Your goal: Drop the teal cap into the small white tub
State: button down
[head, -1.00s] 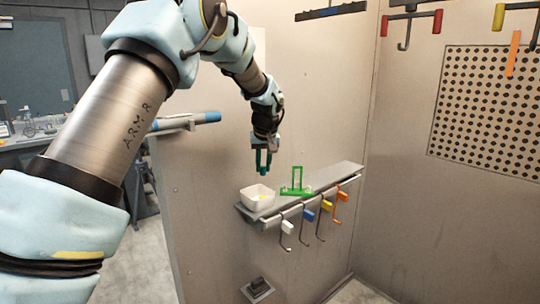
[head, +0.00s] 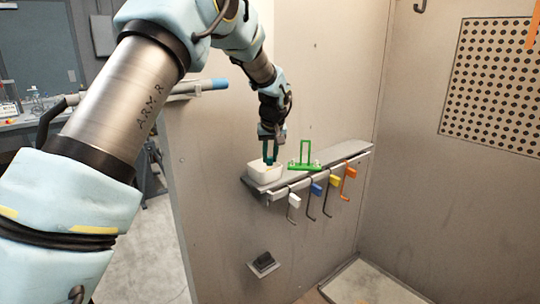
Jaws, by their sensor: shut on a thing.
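The small white tub (head: 264,176) stands at the left end of the grey wall shelf. My gripper (head: 270,160) points down at the tub's mouth, with its teal fingers over or just inside the rim. It is shut on the teal cap, which is small and hard to tell apart from the similarly coloured fingers. The tub's inside is mostly hidden from this angle.
A green frame-like stand (head: 305,158) is on the shelf just right of the tub. The grey shelf (head: 340,156) is clear farther right. Hooks with white, blue (head: 316,189), yellow and orange tags hang from its front edge.

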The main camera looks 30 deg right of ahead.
jog(key=c, duration=0.7)
grip_release()
jog(key=shift+o, duration=0.2)
jog(key=b+v, duration=0.2)
jog(key=v, duration=0.8)
jog(key=shift+r, duration=0.4)
jog(key=shift+s, duration=0.25)
